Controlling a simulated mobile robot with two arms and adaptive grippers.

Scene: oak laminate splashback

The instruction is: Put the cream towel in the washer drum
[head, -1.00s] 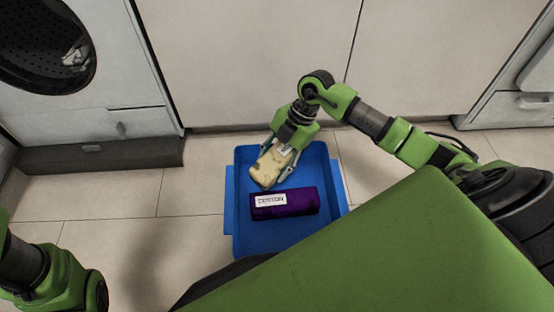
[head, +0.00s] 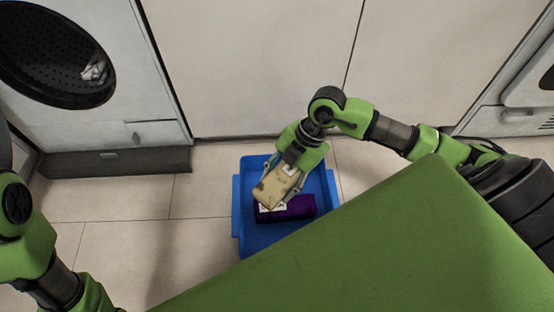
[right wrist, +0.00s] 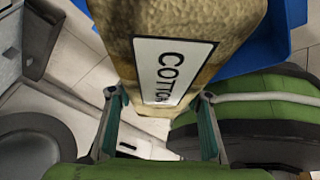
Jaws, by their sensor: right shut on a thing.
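The cream towel (head: 275,193) is a folded block with a white label, and the right wrist view shows it large (right wrist: 215,30) with "COTTON" partly readable. My right gripper (head: 281,184) is shut on one end of it, with a finger on each side. The towel is tilted over the blue bin and covers part of the purple bundle from the head view. The open washer drum (head: 45,65) is a dark perforated opening at the upper left, well away from the towel. My left arm shows at the left edge, but its gripper is out of view.
The blue bin (head: 241,205) stands on the tiled floor and holds a purple bundle (head: 296,208). A crumpled whitish item (head: 94,72) shows inside the drum. Pale cabinet fronts (head: 250,60) run behind the bin. Bare tiles (head: 125,205) lie between bin and washer.

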